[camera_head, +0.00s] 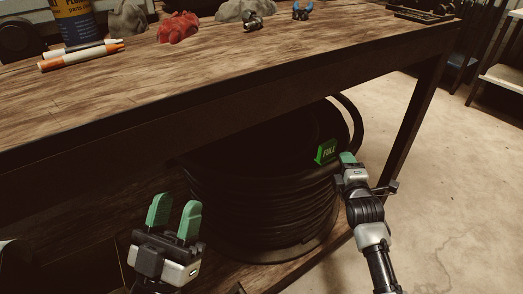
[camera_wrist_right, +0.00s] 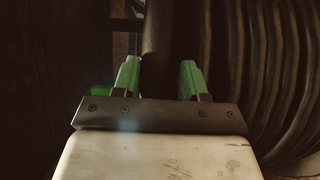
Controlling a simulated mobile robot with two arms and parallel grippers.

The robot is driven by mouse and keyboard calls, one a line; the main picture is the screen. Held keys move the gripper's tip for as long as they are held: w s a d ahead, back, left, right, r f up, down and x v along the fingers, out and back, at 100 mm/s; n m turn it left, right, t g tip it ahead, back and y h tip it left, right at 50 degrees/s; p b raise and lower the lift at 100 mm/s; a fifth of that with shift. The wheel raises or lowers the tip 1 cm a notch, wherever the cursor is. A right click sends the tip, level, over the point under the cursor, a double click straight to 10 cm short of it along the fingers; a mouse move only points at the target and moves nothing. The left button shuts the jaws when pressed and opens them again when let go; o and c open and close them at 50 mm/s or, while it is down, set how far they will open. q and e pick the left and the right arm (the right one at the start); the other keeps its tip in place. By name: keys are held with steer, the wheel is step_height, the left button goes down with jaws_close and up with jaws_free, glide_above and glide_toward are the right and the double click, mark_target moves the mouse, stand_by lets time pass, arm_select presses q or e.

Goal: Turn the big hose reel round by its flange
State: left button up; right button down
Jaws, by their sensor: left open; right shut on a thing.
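The big hose reel (camera_head: 265,205) sits under the workbench, wound with dark ribbed hose. Its coils also fill the right side of the right wrist view (camera_wrist_right: 265,70). My right gripper (camera_head: 348,160) is at the reel's right edge beside the tag. In the right wrist view its green fingers (camera_wrist_right: 160,80) stand on either side of a dark, smooth band, which looks like the reel's flange (camera_wrist_right: 163,40). The exact contact is too dark to see. My left gripper (camera_head: 174,217) is open and empty, left of the reel.
The wooden workbench (camera_head: 230,55) overhangs the reel, and its dark leg (camera_head: 415,115) stands to the right. The concrete floor (camera_head: 460,190) at right is clear.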

steer(key=c, duration=0.9)
jaws_free()
steer(key=shift+a+r, duration=0.7)
steer(key=shift+a, duration=0.25)
steer(key=shift+o, duration=1)
arm_select(q)
steer(key=shift+s, duration=0.15)
arm_select(e)
steer(key=shift+s+d+f, duration=0.1)
steer(key=shift+s, duration=0.05)
steer(key=shift+s+d+f+y+p, duration=0.15)
steer(key=shift+s+y+p, duration=0.2)
steer(key=shift+p, duration=0.3)
arm_select(q)
steer(key=a+f+g+y+p, duration=0.1)
steer(key=f+g+y+p, duration=0.1)
steer(key=f+g, duration=0.4)
steer(key=w+a+f+g+y+p, duration=0.1)
steer(key=a+f+g+y+p, duration=0.1)
steer(key=f+g, duration=0.5)
steer(key=shift+a+f+n+g+y, duration=0.15)
steer(key=shift+f+n+g+y, duration=0.25)
steer(key=shift+f, duration=0.35)
arm_select(e)
steer(key=s+d, duration=0.5)
steer(key=shift+d+f, duration=0.2)
